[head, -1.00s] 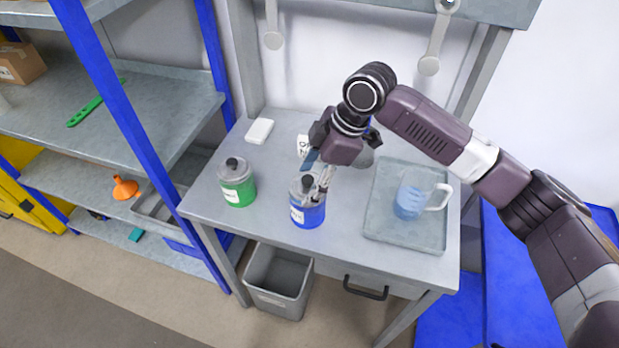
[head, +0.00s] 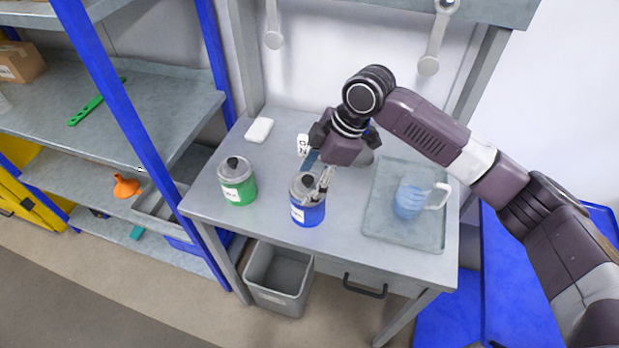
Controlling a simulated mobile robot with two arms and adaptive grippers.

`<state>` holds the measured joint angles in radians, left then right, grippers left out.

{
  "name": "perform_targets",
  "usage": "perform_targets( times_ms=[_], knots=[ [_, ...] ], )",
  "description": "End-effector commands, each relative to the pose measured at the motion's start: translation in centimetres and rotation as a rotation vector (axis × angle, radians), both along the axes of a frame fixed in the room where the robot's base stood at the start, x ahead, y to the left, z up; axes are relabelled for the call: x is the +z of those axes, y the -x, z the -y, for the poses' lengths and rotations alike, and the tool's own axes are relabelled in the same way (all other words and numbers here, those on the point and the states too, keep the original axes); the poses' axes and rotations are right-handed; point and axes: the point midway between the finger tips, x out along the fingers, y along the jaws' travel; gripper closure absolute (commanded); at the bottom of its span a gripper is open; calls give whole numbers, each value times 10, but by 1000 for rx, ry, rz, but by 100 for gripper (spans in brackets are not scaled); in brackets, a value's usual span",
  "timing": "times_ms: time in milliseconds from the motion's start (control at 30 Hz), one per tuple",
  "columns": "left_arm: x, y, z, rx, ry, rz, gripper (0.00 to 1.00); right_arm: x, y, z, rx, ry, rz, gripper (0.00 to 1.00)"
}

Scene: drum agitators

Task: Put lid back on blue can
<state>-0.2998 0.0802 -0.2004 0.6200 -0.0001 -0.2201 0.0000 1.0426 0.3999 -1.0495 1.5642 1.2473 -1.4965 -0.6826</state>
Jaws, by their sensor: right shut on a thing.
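The blue can (head: 308,213) stands upright on the grey workbench, with a white label on its front. Its grey lid (head: 296,187) with a dark knob is at the can's top; from this angle I cannot tell whether it is fully seated. My right gripper (head: 317,186) reaches down from behind and to the right, shut on the lid at its knob. The fingers hide part of the lid and the can's right rim. My left gripper is not in view.
A green can (head: 239,190) with its lid on stands to the left. A tray (head: 405,236) holding a clear jug of blue liquid (head: 408,200) lies to the right. A white block (head: 259,130) lies at the back left. A grey bin (head: 278,285) stands below the bench.

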Motion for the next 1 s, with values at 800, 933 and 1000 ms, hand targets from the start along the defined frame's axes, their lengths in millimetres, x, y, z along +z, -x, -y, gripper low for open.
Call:
perform_targets(
  times_ms=[800,933,1000],
  knots=[
    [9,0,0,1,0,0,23,-1,0,0,0,0,0,61],
    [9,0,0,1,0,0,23,-1,0,0,0,0,0,61],
    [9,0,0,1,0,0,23,-1,0,0,0,0,0,61]
  ],
)
